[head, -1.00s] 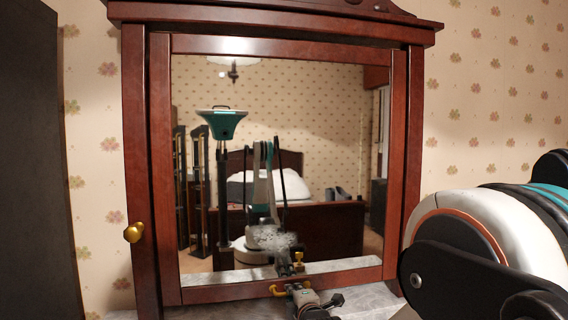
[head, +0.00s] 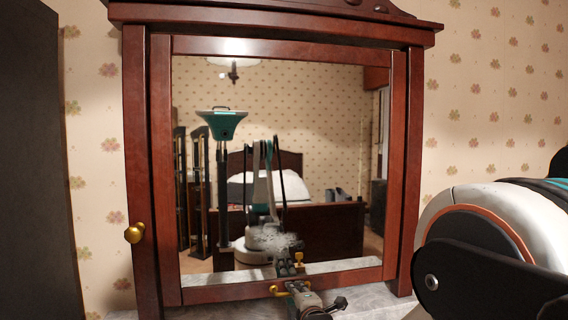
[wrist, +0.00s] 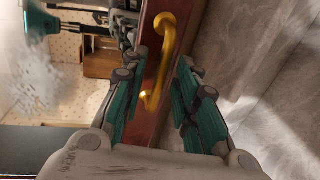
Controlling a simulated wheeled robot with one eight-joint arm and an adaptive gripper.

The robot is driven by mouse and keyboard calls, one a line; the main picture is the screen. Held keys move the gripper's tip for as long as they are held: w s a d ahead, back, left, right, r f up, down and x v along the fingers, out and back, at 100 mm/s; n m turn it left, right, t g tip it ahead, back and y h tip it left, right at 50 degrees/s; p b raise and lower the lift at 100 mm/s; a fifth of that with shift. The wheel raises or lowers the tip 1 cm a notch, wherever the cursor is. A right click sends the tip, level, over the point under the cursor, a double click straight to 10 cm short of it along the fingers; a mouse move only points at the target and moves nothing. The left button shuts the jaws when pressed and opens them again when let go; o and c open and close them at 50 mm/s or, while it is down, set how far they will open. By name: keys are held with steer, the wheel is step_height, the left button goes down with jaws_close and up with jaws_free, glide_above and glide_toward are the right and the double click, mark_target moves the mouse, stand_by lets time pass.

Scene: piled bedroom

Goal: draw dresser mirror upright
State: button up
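The dresser mirror (head: 275,165) stands ahead in a dark red wooden frame between two posts. Its inner frame (head: 160,170) carries the glass; I cannot tell its exact tilt. A brass handle (head: 277,290) is on the lower rail, and a round brass knob (head: 134,233) is on the left post. My gripper (head: 298,288) is at the lower rail, just right of the handle. In the wrist view, the gripper (wrist: 165,62) is open, with the curved brass handle (wrist: 168,45) between and beyond its fingers. No clear contact shows.
A grey marble top (head: 370,299) lies below the mirror. A dark tall panel (head: 38,160) stands close at the left. Patterned wallpaper (head: 490,90) is behind. The bed and my own body show only as reflections in the glass.

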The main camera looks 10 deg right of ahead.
steer(key=shift+s+r+p, duration=0.15)
steer(key=shift+s+r, duration=0.1)
steer(key=shift+s, duration=1.05)
steer(key=shift+s+r+p, duration=0.15)
steer(key=shift+s+r, duration=0.1)
steer(key=shift+s, duration=1)
steer(key=shift+s, duration=0.1)
steer(key=s+f+m+g, duration=0.2)
steer(key=s+m+g, duration=0.6)
steer(key=s+m, duration=1)
steer(key=s, duration=1.4)
steer(key=shift+s+g, duration=0.2)
steer(key=shift+g, duration=0.2)
